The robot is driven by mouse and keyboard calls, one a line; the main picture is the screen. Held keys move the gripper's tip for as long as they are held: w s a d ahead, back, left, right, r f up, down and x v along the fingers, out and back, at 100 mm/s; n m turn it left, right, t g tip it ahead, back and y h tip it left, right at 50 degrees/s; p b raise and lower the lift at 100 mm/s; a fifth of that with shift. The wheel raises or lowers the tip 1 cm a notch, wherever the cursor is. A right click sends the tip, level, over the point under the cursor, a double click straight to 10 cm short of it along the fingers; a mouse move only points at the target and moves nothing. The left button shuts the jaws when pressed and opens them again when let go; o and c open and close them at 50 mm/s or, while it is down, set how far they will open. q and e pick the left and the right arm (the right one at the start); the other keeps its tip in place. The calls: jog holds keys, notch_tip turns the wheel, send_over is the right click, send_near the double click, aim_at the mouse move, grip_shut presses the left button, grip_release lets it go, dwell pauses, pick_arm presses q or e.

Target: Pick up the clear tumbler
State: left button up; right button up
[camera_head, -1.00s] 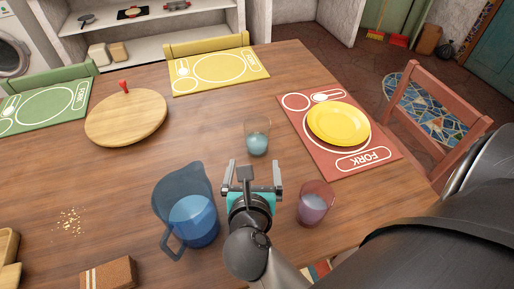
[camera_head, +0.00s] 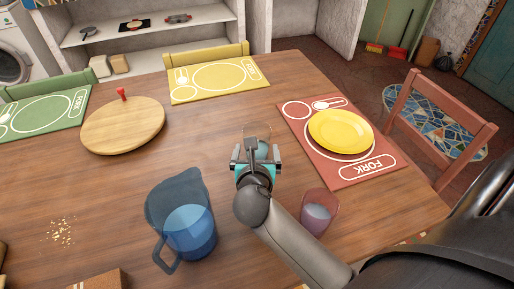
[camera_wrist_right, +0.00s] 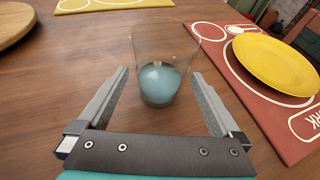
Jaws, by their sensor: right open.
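The clear tumbler stands upright on the wooden table, with pale blue liquid in its lower part. In the head view my right gripper (camera_head: 256,160) covers much of the clear tumbler (camera_head: 264,150). In the right wrist view the clear tumbler (camera_wrist_right: 162,60) stands just ahead, its base between and slightly beyond the fingertips. My right gripper (camera_wrist_right: 160,88) is open, with one finger to each side of the tumbler and a gap on both sides. My left gripper is not in view.
A pink tumbler (camera_head: 318,212) stands right of my right forearm. A blue pitcher (camera_head: 182,222) stands to the left. A yellow plate (camera_head: 340,131) lies on the red placemat (camera_head: 366,172) at right. A round wooden board (camera_head: 124,128) lies at far left.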

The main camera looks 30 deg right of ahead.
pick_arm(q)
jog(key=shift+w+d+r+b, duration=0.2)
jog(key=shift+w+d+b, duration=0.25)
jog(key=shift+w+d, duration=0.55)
pick_arm(e)
jog(key=shift+x, duration=1.55)
jog(key=shift+c, duration=0.2)
jog(key=c, duration=1.5)
